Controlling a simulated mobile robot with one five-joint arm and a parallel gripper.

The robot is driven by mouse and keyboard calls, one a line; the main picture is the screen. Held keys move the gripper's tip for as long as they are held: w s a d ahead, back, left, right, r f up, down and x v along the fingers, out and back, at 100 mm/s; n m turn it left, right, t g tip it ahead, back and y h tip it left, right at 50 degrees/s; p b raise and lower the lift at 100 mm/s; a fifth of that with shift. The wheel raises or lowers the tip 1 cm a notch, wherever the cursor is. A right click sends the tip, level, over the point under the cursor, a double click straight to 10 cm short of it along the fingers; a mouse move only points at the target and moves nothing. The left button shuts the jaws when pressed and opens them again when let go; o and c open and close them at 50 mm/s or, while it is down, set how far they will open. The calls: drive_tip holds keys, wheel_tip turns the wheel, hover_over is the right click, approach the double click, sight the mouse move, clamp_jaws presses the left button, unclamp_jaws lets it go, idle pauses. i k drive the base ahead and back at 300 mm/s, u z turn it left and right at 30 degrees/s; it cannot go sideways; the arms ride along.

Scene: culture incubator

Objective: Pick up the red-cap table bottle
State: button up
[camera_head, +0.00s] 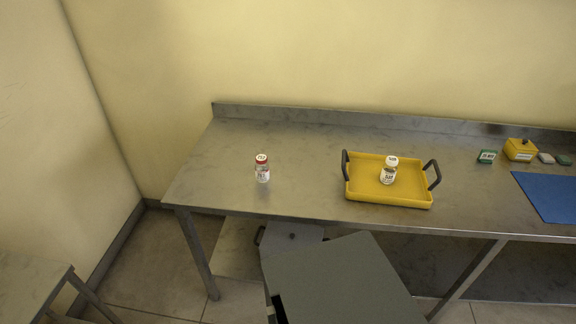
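The red-cap bottle (262,168) stands upright on the left part of the steel table (310,140). It is small and white, with red around its cap and a printed label. A second small bottle (389,170) with a white top and a dark band stands upright in the yellow tray (405,194). My gripper does not show in this view, so I cannot see whether it is open or shut.
The tray has dark handles on both sides. A raised lip (330,116) edges the table's back. The table around the red-cap bottle is clear. Another table (30,285) stands lower left.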

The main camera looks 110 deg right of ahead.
sight(262, 167)
drive_tip(key=k, duration=1.2)
drive_tip(key=z, duration=0.3)
